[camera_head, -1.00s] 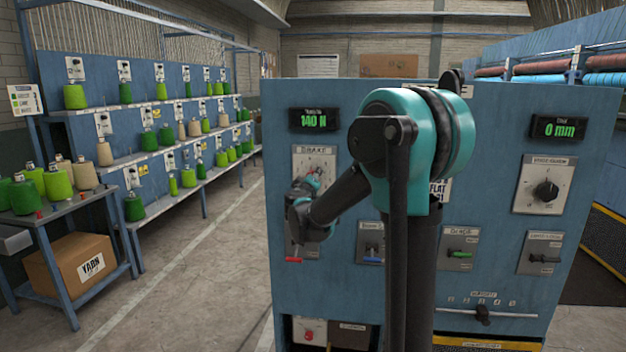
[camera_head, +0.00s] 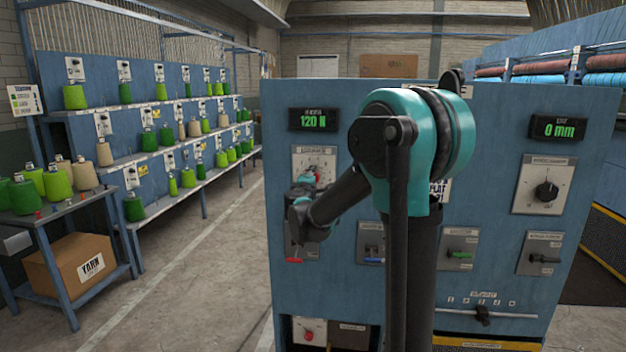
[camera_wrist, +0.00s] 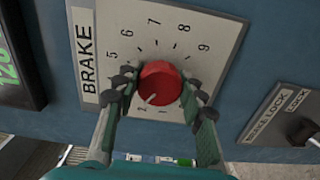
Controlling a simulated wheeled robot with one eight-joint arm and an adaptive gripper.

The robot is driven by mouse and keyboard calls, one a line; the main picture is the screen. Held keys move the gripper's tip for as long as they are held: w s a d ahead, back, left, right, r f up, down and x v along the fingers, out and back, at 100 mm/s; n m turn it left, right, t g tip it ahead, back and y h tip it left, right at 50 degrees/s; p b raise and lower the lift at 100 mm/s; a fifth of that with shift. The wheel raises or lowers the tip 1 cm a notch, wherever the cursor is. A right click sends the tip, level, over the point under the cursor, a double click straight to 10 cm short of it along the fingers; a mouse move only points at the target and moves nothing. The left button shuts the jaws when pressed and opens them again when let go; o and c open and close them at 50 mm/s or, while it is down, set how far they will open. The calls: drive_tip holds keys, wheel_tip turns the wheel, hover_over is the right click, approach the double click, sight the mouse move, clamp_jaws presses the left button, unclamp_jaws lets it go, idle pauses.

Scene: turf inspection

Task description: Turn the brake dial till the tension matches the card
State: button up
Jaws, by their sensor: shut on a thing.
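The red brake dial (camera_wrist: 160,83) sits on a pale plate marked BRAKE (camera_wrist: 128,45) with a ring of numbers. My gripper (camera_wrist: 162,88) is shut on the dial, one finger on each side. The dial's white pointer line slants toward the lower left of the wrist picture; the figure it points to is unclear. In the head view my gripper (camera_head: 309,182) covers much of the dial. The tension display (camera_head: 313,120) above reads 120 N. A card with "FLAT" (camera_head: 437,190) is mostly hidden behind my arm; its value is unreadable.
The brake lock lever (camera_wrist: 304,132) is at the lower right of the wrist view. The right display (camera_head: 558,128) reads 0 mm, above a black knob (camera_head: 546,191). Floor to the left is clear.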

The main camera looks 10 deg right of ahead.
idle(0.4)
drive_tip(key=o, duration=1.2)
drive_tip(key=shift+c, duration=0.2)
drive_tip(key=v, duration=1.2)
